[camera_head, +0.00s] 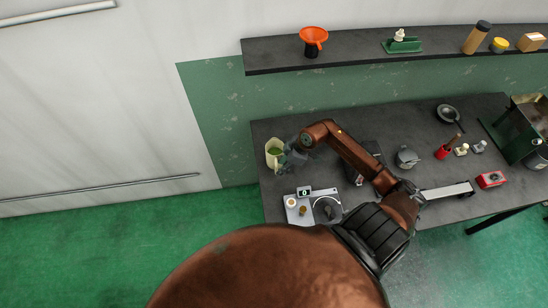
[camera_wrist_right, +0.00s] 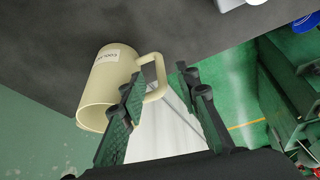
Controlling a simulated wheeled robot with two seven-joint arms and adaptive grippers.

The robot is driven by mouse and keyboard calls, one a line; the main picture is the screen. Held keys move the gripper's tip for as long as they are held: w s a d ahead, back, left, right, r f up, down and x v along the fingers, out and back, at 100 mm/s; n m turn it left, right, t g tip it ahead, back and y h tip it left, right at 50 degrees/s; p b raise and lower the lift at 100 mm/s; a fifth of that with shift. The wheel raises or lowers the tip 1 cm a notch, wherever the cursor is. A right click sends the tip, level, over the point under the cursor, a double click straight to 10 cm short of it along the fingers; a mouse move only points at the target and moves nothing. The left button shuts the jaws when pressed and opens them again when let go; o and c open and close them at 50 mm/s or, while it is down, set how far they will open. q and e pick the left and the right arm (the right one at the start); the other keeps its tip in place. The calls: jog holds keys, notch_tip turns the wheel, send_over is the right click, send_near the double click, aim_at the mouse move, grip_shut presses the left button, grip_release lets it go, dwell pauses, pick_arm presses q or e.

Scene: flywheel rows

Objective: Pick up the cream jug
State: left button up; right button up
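The cream jug (camera_head: 273,147) stands upright near the left end of the dark worktop (camera_head: 262,128). In the right wrist view the jug (camera_wrist_right: 106,85) shows its open mouth, a small printed label and a loop handle (camera_wrist_right: 162,72). My right gripper (camera_head: 291,159) is beside the jug on its right, at the handle side. In the wrist view its two fingers (camera_wrist_right: 163,100) are apart, with the handle reaching into the space near the left finger. That finger overlaps part of the jug and handle; I cannot tell whether it touches. My left gripper is not in view.
A scale (camera_head: 295,216) sits in front of the jug near the worktop's front edge. A grey pot (camera_head: 407,157), a red cup (camera_head: 442,152) and a pan (camera_head: 447,113) stand further right. A shelf (camera_head: 350,57) with an orange funnel (camera_head: 314,36) hangs above.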

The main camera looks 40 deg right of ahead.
jog(key=x, duration=0.4)
jog(key=shift+f+p, duration=0.1)
jog(key=shift+p, duration=0.25)
jog(key=shift+c, duration=0.2)
grip_shut()
dwell(0.3)
